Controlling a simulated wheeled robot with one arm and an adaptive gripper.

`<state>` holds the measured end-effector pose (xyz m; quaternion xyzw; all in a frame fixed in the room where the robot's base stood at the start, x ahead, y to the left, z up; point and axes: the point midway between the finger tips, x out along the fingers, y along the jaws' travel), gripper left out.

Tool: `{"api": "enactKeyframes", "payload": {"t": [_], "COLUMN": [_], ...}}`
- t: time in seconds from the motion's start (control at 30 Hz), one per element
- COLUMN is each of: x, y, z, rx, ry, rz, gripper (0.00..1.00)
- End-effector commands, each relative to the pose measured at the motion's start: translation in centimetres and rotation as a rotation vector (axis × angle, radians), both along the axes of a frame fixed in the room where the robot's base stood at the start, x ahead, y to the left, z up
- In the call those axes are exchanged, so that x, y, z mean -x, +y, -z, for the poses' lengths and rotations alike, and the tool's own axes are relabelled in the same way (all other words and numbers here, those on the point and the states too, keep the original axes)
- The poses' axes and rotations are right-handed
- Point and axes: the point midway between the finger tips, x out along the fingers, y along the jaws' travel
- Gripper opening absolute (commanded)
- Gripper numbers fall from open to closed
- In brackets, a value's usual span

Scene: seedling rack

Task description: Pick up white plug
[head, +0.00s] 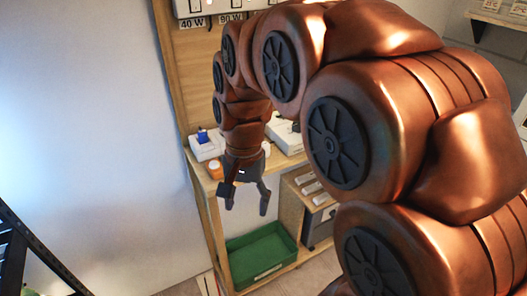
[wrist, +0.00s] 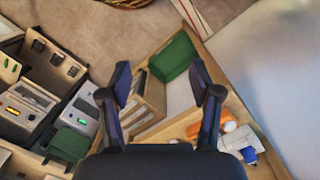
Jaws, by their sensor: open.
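My gripper (head: 246,205) hangs in front of the wooden shelf with its fingers spread and nothing between them. In the wrist view its open fingers (wrist: 160,88) frame part of the shelf unit. A blue plug (head: 202,135) stands on a white box (head: 207,150) on the shelf's left end. An orange item (head: 215,171) sits in front of that box.
Another white box (head: 284,136) stands on the shelf (head: 197,172), partly behind my arm. A green crate (head: 262,252) sits below on the lower level. A wooden rack with pale items (head: 308,186) is to the right. A pale wall is at left.

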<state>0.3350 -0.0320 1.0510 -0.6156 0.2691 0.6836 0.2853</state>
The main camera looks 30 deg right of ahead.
Motion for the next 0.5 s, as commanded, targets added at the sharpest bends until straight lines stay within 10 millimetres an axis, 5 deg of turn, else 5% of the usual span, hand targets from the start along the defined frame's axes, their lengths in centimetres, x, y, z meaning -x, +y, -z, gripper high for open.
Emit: {"api": "enactKeyframes", "payload": {"t": [0.5], "x": [-15.5], "y": [-10.7], "z": [-0.3], "rx": [-0.010], "ry": [-0.026], "rz": [0.961], "gripper": [0.63]}}
